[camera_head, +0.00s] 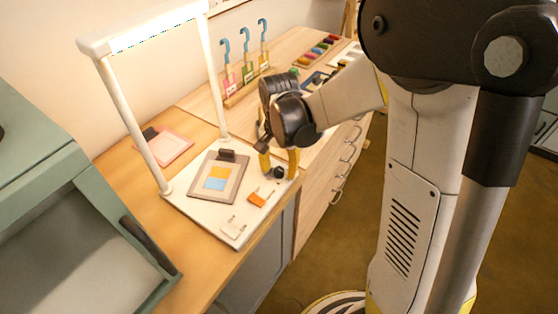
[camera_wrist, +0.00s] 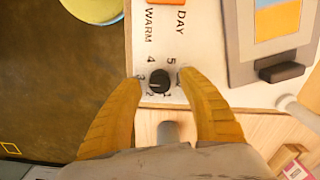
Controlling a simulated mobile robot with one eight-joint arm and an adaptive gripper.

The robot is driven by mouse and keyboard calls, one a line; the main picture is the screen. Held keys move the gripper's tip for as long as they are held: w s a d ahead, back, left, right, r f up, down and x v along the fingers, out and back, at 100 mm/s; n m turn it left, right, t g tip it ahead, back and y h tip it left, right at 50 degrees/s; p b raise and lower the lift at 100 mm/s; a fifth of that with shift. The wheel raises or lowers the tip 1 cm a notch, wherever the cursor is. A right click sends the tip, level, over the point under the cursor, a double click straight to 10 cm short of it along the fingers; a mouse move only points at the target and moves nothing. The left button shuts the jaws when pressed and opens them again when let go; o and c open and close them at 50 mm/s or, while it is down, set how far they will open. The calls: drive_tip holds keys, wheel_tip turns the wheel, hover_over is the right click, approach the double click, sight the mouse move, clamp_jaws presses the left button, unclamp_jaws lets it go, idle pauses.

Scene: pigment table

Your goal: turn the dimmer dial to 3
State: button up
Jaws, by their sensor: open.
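The dimmer dial is a small black round knob (camera_head: 278,172) at the front right corner of the white lamp base (camera_head: 198,208). In the wrist view the dial (camera_wrist: 159,81) sits between my gripper's two yellow fingertips (camera_wrist: 159,77). Numbers 1 to 5 ring it; the 3 is at its left, partly beside a fingertip. A faint light mark shows on the knob, but its exact setting is too small to read. My gripper (camera_head: 279,166) is open around the dial, with a small gap on each side and no clear contact.
An orange switch (camera_head: 262,196) labelled DAY and WARM is near the dial. A grey board with coloured swatches (camera_head: 218,178) lies on the lamp base under a white lamp frame (camera_head: 130,110). A teal cabinet (camera_head: 60,180) stands at left. Blue hooked tools (camera_head: 244,42) stand behind.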

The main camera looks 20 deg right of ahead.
sight(279, 170)
wheel_tip(279, 170, up, 12)
drive_tip(key=shift+f, duration=0.2)
idle(0.4)
drive_tip(key=s+r+n+t, duration=0.2)
drive_tip(key=s+n+t, duration=0.5)
drive_tip(key=s, duration=0.5)
drive_tip(key=shift+s+r+n, duration=0.4)
